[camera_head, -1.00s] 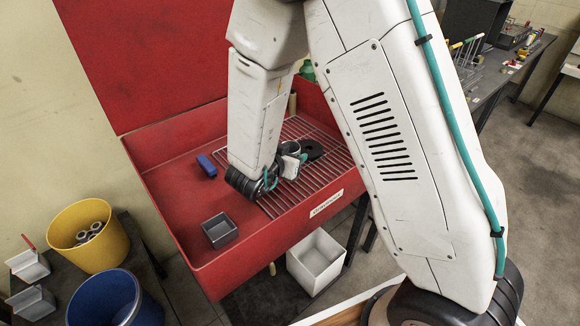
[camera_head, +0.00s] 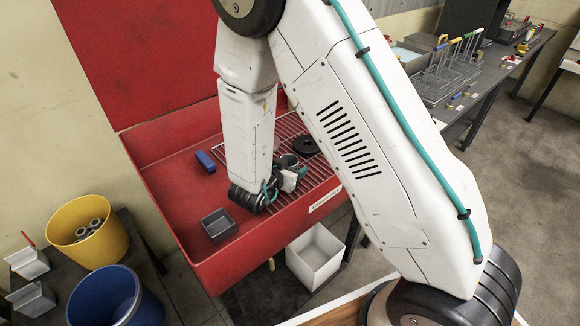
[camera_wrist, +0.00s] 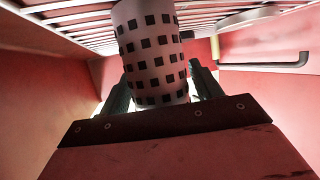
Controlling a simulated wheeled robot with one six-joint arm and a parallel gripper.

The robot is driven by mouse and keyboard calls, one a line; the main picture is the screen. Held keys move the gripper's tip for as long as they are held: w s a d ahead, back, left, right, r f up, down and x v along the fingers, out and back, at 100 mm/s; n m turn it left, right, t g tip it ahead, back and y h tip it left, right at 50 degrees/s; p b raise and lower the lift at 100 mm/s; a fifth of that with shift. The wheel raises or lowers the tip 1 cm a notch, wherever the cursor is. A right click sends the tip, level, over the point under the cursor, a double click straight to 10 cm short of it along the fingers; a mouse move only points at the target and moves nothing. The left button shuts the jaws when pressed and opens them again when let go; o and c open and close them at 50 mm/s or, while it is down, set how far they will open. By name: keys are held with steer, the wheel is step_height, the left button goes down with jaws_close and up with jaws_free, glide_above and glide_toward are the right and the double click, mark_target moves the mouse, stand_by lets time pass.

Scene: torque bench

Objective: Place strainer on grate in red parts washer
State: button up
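The strainer (camera_wrist: 150,60) is a pale cylinder with rows of dark square holes. In the wrist view it stands between the two fingers of my gripper (camera_wrist: 160,82), which is shut on it. Its grey round rim (camera_head: 288,160) shows beside my gripper (camera_head: 296,174) in the head view. The red parts washer (camera_head: 165,185) stands open with its lid up. Its wire grate (camera_head: 322,172) covers the right part of the basin, and my gripper with the strainer is over it. I cannot tell whether the strainer touches the grate; my wrist hides part of it.
A black disc (camera_head: 304,146) lies on the grate just behind the strainer. A blue block (camera_head: 205,161) and a small grey tray (camera_head: 219,226) are in the washer's left part. The washer's front wall (camera_head: 262,244) is close to my wrist. A white bin (camera_head: 316,257) stands below.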

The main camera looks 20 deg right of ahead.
steer(key=shift+r, duration=0.1)
steer(key=shift+s+a+r, duration=0.1)
steer(key=shift+a+r, duration=0.1)
steer(key=v, duration=1.1)
steer(key=w+a+r+n+t+y, duration=0.1)
steer(key=w+a+r+y, duration=0.1)
steer(key=w+r+y, duration=0.15)
steer(key=w+a+r+n+y, duration=0.1)
steer(key=w+a+r+y, duration=0.15)
steer(key=r+y, duration=0.25)
steer(key=s+r+n+g+y, duration=0.2)
steer(key=s+r+n+y, duration=0.25)
steer(key=r, duration=0.35)
steer(key=s+d+r+n+g+h, duration=0.1)
steer(key=s+d+r+g, duration=0.1)
steer(key=s+d, duration=0.3)
steer(key=s+d+r+n+g+h, duration=0.1)
steer(key=s+d, duration=0.4)
steer(key=s, duration=0.7)
steer(key=s+d+r+n+g, duration=0.1)
steer(key=s+d+r+g, duration=0.2)
steer(key=s+d, duration=0.2)
steer(key=s, duration=0.3)
steer(key=shift+s+r+h, duration=0.2)
steer(key=shift+h, duration=0.2)
